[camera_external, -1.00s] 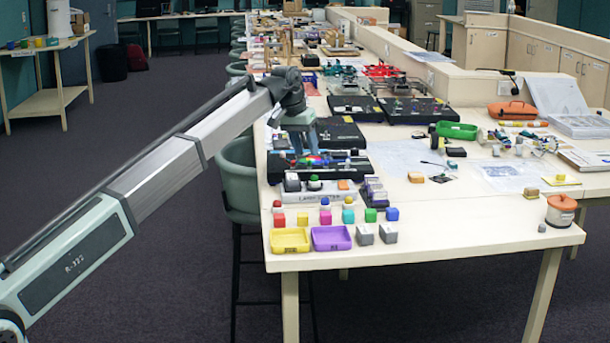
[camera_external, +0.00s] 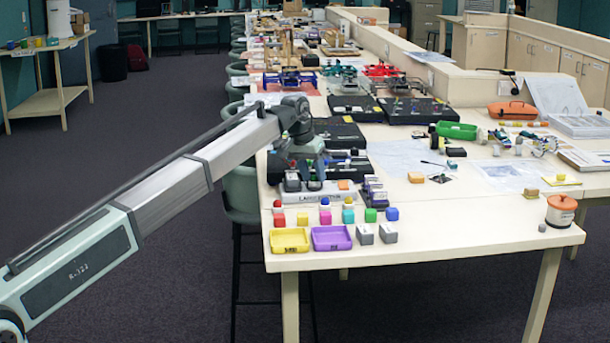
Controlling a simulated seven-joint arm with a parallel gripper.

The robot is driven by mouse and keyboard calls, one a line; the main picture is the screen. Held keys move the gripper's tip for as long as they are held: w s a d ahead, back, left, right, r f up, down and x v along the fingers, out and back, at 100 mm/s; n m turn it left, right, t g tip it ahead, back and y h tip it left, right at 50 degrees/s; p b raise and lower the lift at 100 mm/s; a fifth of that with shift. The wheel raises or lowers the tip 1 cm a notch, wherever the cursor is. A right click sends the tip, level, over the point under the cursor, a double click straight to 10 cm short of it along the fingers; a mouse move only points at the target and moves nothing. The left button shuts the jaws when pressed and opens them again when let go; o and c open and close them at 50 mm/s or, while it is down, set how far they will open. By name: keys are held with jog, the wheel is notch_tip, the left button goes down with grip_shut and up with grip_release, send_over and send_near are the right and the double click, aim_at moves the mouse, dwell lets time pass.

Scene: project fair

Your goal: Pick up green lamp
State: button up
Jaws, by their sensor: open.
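My gripper (camera_external: 311,175) points down near the table's left edge, over a pale labelled board (camera_external: 330,193). Its jaws are open. A small dark-bodied lamp with a green top (camera_external: 314,183) is on that board, directly at the fingertips. The fingers partly cover the lamp, and I cannot tell whether they touch it. A similar dark-bodied piece (camera_external: 292,184) stands just to its left, close to the gripper.
An orange block (camera_external: 343,185) lies on the board's right side. Coloured blocks stand in front, with a yellow tray (camera_external: 289,241) and a purple tray (camera_external: 331,238). Black kit boards lie behind. The table's front right is mostly clear (camera_external: 460,230).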

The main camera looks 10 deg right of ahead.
jog(key=shift+c, duration=0.2)
grip_shut()
